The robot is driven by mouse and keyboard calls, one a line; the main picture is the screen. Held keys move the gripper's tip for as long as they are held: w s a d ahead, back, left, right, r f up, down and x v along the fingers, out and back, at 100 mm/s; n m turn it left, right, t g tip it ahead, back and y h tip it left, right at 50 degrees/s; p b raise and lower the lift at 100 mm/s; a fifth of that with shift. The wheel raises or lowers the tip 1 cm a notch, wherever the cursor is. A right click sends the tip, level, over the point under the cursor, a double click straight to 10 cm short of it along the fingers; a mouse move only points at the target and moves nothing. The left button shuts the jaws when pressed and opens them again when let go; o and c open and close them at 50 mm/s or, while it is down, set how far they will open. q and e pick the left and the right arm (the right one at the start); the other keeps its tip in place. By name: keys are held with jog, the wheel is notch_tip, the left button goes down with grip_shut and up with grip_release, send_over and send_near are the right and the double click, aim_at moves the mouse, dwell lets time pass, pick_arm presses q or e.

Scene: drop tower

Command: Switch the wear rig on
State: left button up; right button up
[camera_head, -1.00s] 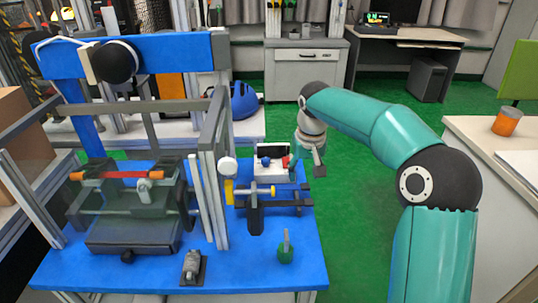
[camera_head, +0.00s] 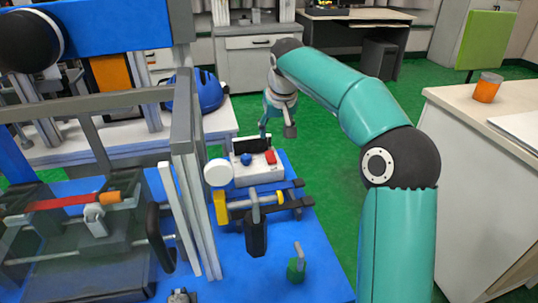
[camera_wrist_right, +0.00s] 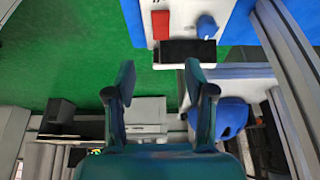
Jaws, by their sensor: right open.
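The wear rig's white control box (camera_head: 262,174) stands on the blue table, with a red switch (camera_head: 270,157), a blue knob (camera_head: 246,159) and a black display (camera_head: 252,145). The box's red switch (camera_wrist_right: 161,25), knob (camera_wrist_right: 206,27) and display (camera_wrist_right: 188,51) also show at the top of the right wrist view. I cannot tell the switch's position. My right gripper (camera_head: 277,127) is open and empty, just beyond and above the box, apart from the switch. Its spread fingers (camera_wrist_right: 160,78) show in the right wrist view. My left gripper is not in view.
A metal frame (camera_head: 186,170) rises left of the box. A clamp with a yellow part (camera_head: 221,206) and a green item (camera_head: 296,270) are nearer. A blue helmet (camera_head: 208,92) lies on a bench behind. Green floor (camera_head: 340,200) is clear to the right.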

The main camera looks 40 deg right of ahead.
aim_at(270, 153)
jog(key=b+x, duration=0.3)
jog(key=x, duration=0.8)
jog(key=shift+w+a, duration=0.1)
